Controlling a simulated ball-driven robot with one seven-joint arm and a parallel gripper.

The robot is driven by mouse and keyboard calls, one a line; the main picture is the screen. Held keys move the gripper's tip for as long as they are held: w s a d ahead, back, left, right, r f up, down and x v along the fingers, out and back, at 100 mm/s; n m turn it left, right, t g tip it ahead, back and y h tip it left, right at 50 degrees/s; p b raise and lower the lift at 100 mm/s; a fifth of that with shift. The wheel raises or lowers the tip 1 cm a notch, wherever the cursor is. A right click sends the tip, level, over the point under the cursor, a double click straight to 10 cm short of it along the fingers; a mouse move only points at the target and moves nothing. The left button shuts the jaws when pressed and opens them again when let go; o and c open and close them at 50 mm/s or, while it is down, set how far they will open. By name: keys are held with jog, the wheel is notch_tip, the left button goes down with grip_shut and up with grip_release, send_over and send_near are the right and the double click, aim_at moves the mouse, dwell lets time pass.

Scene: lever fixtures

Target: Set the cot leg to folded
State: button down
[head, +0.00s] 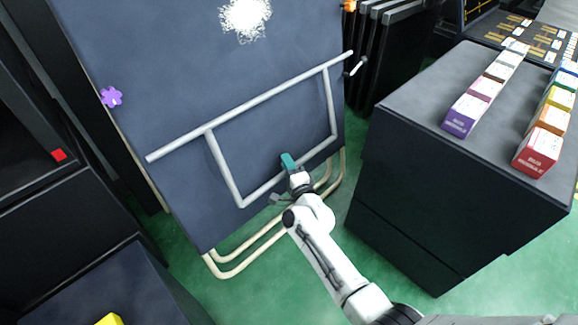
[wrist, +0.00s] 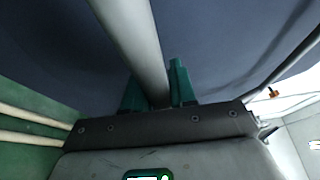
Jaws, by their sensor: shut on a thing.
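The cot leg (head: 318,150) is a grey U-shaped tube frame on the underside of a tilted dark blue cot panel (head: 170,60). Its two side tubes run down from a long grey crossbar (head: 255,103) to a lower bar. My gripper (head: 288,162) is at about the middle of that lower bar, with its teal fingers shut on it. In the wrist view the grey tube (wrist: 135,35) runs between the teal fingers of my gripper (wrist: 157,92). The fingertips' far sides are partly hidden by the tube.
A dark cabinet (head: 400,190) with rows of coloured boxes stands to the right. Cream bent tubes (head: 245,262) lie below the panel's lower edge. A small handle (head: 357,66) sits at the crossbar's right end. Dark furniture is at left; green floor (head: 300,245) shows between.

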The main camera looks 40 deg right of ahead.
jog(key=shift+w+r, duration=0.15)
jog(key=shift+r, duration=0.15)
jog(key=c, duration=1)
grip_release()
jog(key=shift+f, duration=0.1)
jog(key=p+v, duration=0.3)
jog(key=v, duration=0.8)
